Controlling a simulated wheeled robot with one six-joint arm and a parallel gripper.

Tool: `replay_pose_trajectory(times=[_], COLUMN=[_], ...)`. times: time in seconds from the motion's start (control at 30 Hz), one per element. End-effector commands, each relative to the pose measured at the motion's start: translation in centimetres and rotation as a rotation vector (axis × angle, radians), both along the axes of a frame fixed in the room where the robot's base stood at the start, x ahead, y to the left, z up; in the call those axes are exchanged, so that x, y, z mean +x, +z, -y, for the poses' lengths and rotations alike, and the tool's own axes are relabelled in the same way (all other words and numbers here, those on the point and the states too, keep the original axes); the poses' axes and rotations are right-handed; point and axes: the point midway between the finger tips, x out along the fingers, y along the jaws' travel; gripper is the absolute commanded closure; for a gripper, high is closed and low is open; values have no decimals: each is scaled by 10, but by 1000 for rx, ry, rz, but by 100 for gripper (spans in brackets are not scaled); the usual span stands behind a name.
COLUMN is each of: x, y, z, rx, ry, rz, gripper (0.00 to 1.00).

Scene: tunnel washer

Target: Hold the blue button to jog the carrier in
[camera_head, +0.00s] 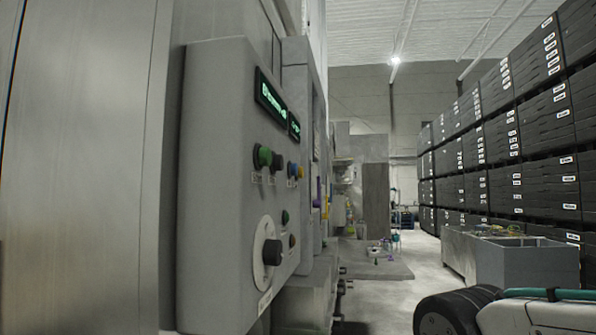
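A grey control panel (218,200) stands close by on the left, seen at a steep angle. The small blue button (292,170) is near its right side, below the displays, with a yellow-orange button (300,171) beside it. A green button (262,157) and a dark button (277,163) sit to its left. Nothing is touching the blue button. My gripper is not in view; only a dark rounded part and a white part, probably of my arm, show at the bottom right. The carrier cannot be made out.
A large black knob (272,252) sticks out low on the panel. Stacked black crates (520,140) line the right side. A grey open bin (527,263) stands in front of them. Clear floor (395,295) runs between panel and bin. Small bottles and items stand farther back.

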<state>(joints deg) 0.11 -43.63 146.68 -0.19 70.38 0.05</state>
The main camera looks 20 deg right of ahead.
Motion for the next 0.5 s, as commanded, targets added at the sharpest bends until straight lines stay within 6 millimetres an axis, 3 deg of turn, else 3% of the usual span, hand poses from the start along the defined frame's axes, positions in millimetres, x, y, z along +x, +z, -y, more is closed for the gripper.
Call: replay_pose_trajectory(times=[0.03, 0.13, 0.17, 0.5], x=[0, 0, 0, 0], y=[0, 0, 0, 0], z=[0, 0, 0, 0], rx=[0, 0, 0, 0], ry=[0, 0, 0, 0], rz=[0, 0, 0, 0], gripper=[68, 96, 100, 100])
